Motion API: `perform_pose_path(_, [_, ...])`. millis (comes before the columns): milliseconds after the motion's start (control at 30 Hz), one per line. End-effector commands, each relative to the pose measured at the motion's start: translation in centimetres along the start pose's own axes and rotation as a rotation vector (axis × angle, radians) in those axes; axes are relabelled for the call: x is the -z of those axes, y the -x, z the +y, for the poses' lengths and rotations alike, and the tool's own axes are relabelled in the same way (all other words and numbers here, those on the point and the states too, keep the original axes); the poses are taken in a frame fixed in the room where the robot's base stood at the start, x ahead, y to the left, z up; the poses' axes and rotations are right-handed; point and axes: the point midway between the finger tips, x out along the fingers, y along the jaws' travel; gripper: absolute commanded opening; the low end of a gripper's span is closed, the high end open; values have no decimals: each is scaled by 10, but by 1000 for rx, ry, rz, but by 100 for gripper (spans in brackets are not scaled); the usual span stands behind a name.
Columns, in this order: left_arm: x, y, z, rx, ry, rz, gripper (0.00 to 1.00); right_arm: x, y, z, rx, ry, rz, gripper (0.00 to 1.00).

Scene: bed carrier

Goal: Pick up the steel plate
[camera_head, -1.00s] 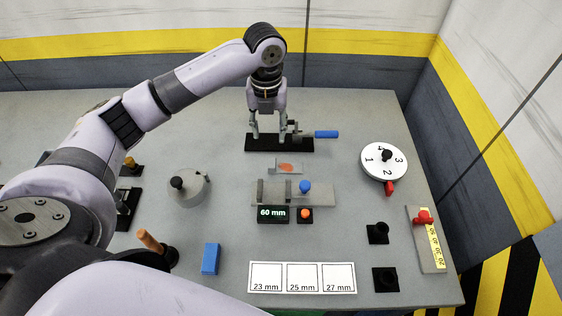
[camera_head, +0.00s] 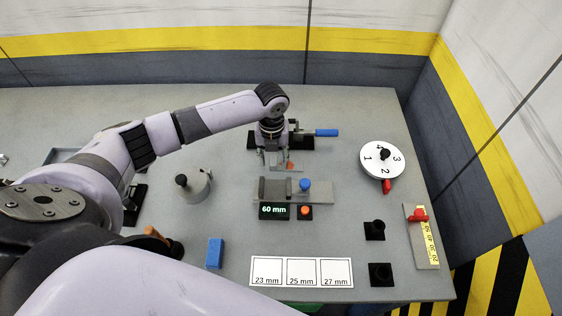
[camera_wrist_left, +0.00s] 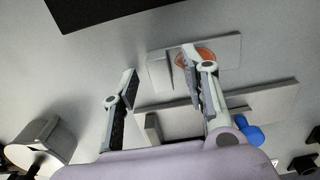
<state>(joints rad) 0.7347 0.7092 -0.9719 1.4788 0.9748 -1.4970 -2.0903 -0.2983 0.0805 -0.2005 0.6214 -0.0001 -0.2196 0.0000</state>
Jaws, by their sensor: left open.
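A small pale grey plate with an orange-red patch, which looks like the steel plate (camera_head: 286,169), lies on the table behind the measuring fixture. It also shows in the left wrist view (camera_wrist_left: 225,48), with a thin raised strip near its left end. My left gripper (camera_head: 276,160) is open and empty, low over the plate's left part. In the left wrist view, one finger of my left gripper (camera_wrist_left: 162,62) is left of the plate and the other overlaps it, hiding part of the orange patch. I cannot tell whether they touch. My right gripper is not in view.
A fixture (camera_head: 322,192) with a blue knob and a 60 mm display stands just in front of the plate. A black base (camera_head: 300,143) with a blue handle (camera_head: 326,133) is behind. A numbered dial (camera_head: 380,155) is right; a grey cylinder (camera_head: 197,186) is left.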

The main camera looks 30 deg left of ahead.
Motion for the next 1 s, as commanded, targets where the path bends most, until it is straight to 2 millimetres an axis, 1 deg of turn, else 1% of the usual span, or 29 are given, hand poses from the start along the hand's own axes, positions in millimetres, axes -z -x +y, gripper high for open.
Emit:
perform_pose_path(133, [0,0,0,0,0,0,42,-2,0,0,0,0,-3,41])
perform_pose_path(167, [0,0,0,0,0,0,40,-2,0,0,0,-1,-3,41])
perform_pose_path(767, [0,0,0,-1,0,1,0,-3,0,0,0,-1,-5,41])
perform_pose_path(1000, [0,0,0,-1,0,1,0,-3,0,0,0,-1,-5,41])
